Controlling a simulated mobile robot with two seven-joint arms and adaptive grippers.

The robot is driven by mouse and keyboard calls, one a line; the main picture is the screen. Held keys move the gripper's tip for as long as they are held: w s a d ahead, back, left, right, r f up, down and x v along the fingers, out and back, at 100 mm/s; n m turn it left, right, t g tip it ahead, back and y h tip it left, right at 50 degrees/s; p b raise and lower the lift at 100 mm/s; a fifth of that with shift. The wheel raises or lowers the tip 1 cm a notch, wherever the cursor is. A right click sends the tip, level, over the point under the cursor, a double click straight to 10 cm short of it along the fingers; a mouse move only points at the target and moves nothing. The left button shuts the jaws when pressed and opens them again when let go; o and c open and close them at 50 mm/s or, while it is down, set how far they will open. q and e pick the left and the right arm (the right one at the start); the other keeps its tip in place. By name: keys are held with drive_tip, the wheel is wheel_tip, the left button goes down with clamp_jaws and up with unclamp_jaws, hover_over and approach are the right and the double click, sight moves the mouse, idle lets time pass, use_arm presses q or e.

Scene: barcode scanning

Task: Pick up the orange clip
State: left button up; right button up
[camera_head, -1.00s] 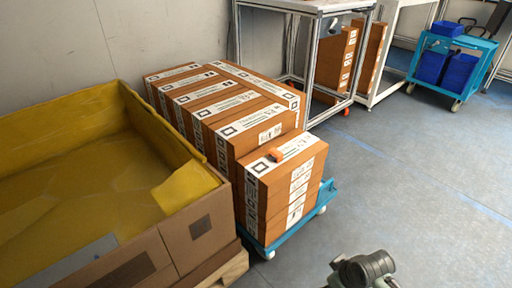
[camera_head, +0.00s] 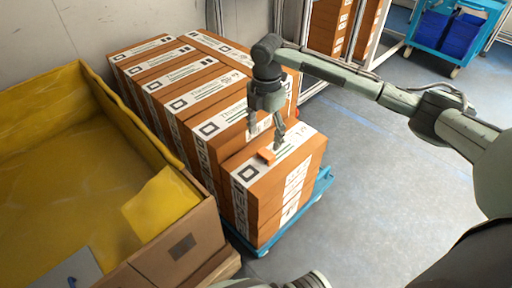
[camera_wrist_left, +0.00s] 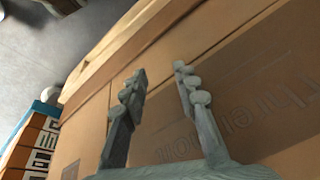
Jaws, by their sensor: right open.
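The orange clip (camera_head: 266,155) lies on the white label strip of the nearest stack's top box (camera_head: 262,190). My right gripper (camera_head: 266,136) points down just above and slightly behind the clip, with its fingers spread and nothing between them. It looks close to the clip, but I cannot tell whether it touches. My left gripper (camera_wrist_left: 160,85) shows in the left wrist view, its two fingers apart and empty, in front of a brown cardboard surface with printed letters (camera_wrist_left: 275,95). In the head view its fingers are not visible.
Orange-brown box stacks (camera_head: 200,85) stand behind the clip on a blue cart (camera_head: 322,186). A yellow-lined cardboard bin (camera_head: 195,225) is at left. A blue trolley with bins (camera_head: 455,35) is at upper right. The grey floor (camera_head: 365,150) at right is open.

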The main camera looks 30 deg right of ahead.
sight(265, 154)
drive_tip(key=f, duration=0.7)
drive_tip(key=shift+s, duration=0.3)
drive_tip(key=c, duration=0.9)
